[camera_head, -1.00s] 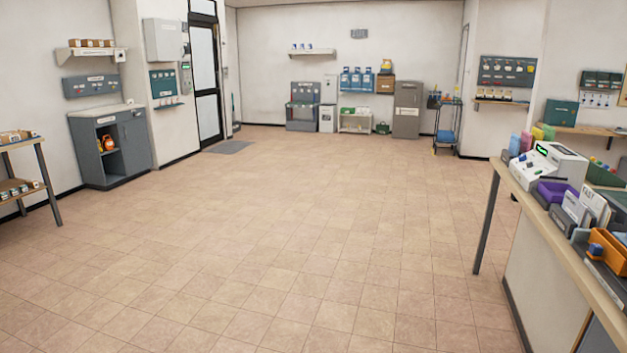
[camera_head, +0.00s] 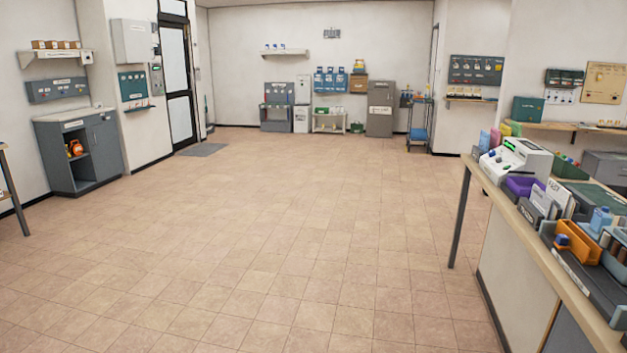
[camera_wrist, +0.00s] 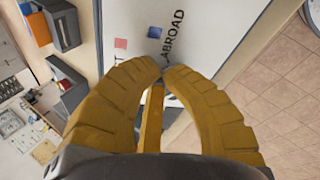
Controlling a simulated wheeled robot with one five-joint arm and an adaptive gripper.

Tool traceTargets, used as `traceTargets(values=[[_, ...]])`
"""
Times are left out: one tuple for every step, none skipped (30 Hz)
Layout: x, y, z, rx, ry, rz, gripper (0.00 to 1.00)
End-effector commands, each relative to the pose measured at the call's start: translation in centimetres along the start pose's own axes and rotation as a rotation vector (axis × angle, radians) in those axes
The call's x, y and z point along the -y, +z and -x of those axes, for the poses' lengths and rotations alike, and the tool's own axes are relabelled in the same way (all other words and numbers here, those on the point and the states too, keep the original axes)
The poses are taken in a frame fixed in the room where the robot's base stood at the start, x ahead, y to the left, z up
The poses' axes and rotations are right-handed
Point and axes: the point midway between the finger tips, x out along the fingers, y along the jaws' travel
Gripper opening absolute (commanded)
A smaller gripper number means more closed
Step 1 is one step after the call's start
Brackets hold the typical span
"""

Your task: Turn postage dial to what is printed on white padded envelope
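A white machine (camera_head: 530,155) with a small green display stands at the far end of the right-hand counter. A postage dial cannot be made out on it at this size. In the wrist view, my gripper (camera_wrist: 162,73) has its two yellow fingers curved together, with the tips meeting. Just beyond the tips is a flat white surface (camera_wrist: 215,35) printed "ABROAD", with a red and a blue square. I cannot tell whether this is the white padded envelope or whether the fingers touch it. My gripper does not show in the head view.
The counter (camera_head: 575,275) runs along the right, holding a purple tray (camera_head: 522,187), an orange bin (camera_head: 578,243) and upright cards. A grey cabinet (camera_head: 80,150) stands at the left wall. The tiled floor ahead is clear.

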Motion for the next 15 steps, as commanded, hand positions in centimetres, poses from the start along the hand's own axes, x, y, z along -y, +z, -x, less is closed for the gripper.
traceTargets(values=[[0.5, -0.1, -0.2, -0.002, -0.016, 0.002, 0.0], [0.5, -0.1, -0.2, -0.002, -0.016, 0.002, 0.0], [0.6, 0.0, -0.3, -0.002, -0.016, 0.002, 0.0], [0.7, 0.0, -0.3, -0.002, -0.016, 0.002, 0.0], [0.8, 0.0, -0.3, -0.001, -0.017, 0.002, 0.0], [0.9, 0.0, -0.3, -0.001, -0.017, 0.002, 0.0], [0.9, 0.0, -0.3, -0.001, -0.017, 0.002, 0.0], [1.0, 0.0, -0.3, -0.001, -0.017, 0.002, 0.0], [1.1, 0.0, -0.3, 0.0, -0.017, 0.002, 0.0], [1.2, 0.1, -0.3, 0.0, -0.017, 0.001, 0.0], [1.3, 0.1, -0.3, 0.0, -0.017, 0.001, 0.0], [1.4, 0.1, -0.3, 0.0, -0.017, 0.001, 0.0], [1.4, 0.1, -0.3, 0.0, -0.017, 0.001, 0.0], [1.5, 0.1, -0.3, 0.0, -0.017, 0.001, 0.0], [1.6, 0.1, -0.4, 0.0, -0.017, 0.001, 0.0]])
